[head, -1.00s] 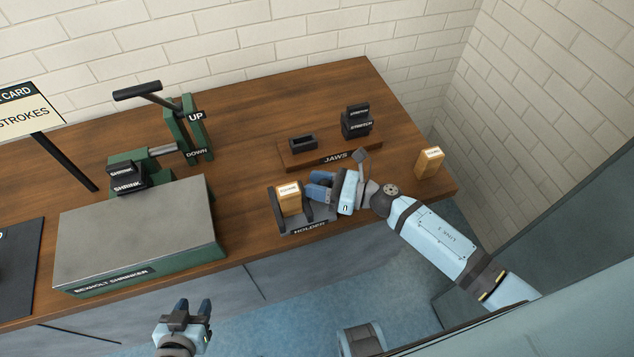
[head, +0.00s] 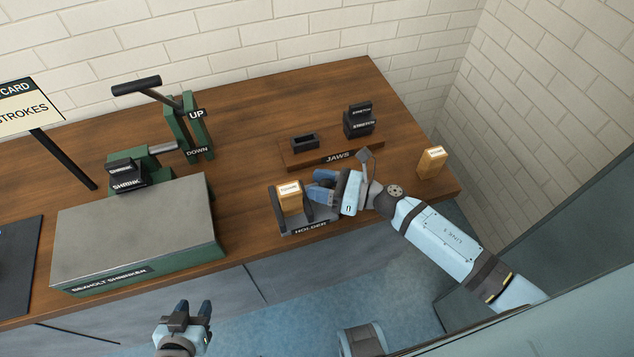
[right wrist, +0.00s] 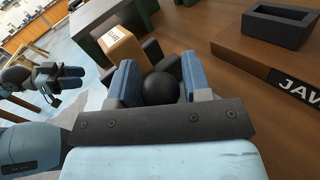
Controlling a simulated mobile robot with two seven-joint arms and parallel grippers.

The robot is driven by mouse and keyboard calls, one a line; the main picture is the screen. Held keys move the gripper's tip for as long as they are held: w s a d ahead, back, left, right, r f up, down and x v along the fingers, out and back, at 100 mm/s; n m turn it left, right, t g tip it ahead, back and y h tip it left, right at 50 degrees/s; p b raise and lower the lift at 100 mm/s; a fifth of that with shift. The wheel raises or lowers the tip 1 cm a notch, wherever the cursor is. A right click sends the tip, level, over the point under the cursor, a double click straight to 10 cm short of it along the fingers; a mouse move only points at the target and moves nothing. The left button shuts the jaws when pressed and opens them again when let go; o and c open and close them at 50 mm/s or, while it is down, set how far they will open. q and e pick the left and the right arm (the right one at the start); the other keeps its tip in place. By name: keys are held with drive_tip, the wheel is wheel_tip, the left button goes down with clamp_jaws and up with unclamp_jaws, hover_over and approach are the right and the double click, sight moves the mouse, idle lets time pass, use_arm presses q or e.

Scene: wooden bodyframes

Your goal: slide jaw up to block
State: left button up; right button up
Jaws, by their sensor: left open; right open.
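The holder (head: 311,228) stands at the front edge of the bench, with a dark plate at its left end. A light wooden block (head: 290,197) stands in it; it also shows at the top of the right wrist view (right wrist: 121,46). A dark jaw is just right of the block, partly hidden by my gripper. My right gripper (head: 318,187) is open at the holder's right side. In the right wrist view its blue fingers (right wrist: 160,78) stand either side of a black ball knob (right wrist: 160,89). My left gripper (head: 192,311) is open and empty, in front of the bench.
A JAWS rack (head: 310,157) with dark jaw pieces lies behind the holder. A second wooden block (head: 432,162) stands at the bench's right end. A green shrinker (head: 140,237) with a lever (head: 136,86) stands on the left.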

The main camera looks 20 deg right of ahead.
drive_tip(key=b+v, duration=0.2)
drive_tip(key=v, duration=0.9)
drive_tip(key=shift+s+d+f, duration=0.1)
drive_tip(key=shift+s+d, duration=0.05)
drive_tip(key=shift+d, duration=0.15)
drive_tip(key=shift+v, duration=0.75)
